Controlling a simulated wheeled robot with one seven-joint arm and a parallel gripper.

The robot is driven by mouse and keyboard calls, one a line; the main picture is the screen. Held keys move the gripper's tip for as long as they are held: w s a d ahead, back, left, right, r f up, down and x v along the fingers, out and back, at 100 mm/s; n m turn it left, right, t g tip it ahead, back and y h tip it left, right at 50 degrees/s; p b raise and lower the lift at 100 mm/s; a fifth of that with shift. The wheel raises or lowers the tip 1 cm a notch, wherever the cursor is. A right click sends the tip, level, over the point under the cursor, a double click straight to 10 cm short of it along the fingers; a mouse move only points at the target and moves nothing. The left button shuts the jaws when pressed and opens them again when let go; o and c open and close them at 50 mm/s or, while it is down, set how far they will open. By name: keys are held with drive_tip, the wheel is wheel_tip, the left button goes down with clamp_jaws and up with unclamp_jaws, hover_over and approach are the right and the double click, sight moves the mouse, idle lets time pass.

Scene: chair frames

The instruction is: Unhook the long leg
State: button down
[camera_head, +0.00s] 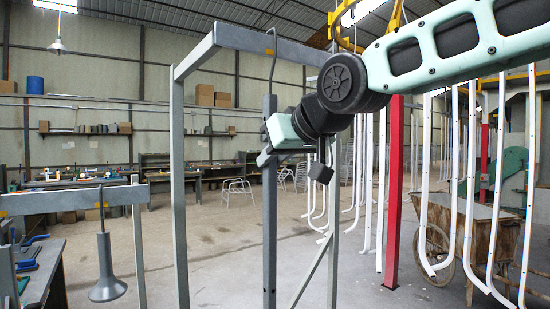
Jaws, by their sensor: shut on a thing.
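The long leg (270,230) is a grey square bar hanging upright from a thin bent wire hook (273,62). The hook hangs from the top bar of a tall grey rack (180,190), and the leg's lower end is below the picture. My gripper (266,155) comes in from the right and is shut on the leg's upper part, below the hook. The hook still runs down to the leg's top. The fingers are small and dark here, and their exact contact with the leg is partly hidden.
A lower rack (70,200) at the left holds a hanging grey cone-shaped piece (107,275). White bent chair frames (430,180) hang at the right, near a red post (394,190) and a wooden cart (470,230). Open floor (225,240) lies behind the tall rack.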

drive_tip(key=shift+w+a+r+p, duration=0.15)
drive_tip(key=shift+r+p, duration=0.45)
drive_tip(key=shift+r, duration=0.4)
idle(0.6)
drive_tip(key=shift+s+d+b, duration=0.2)
drive_tip(key=shift+s+d, duration=0.25)
drive_tip(key=shift+s, duration=0.2)
drive_tip(key=shift+s+d+b, duration=0.15)
drive_tip(key=shift+s+d, duration=0.3)
drive_tip(key=shift+s, duration=0.25)
drive_tip(key=shift+s+d+r+b, duration=0.25)
drive_tip(key=shift+s+d+b, duration=0.5)
drive_tip(key=shift+s, duration=0.25)
drive_tip(key=shift+s+d+r+b, duration=0.25)
drive_tip(key=shift+s+d+b, duration=0.45)
drive_tip(key=shift+s, duration=0.3)
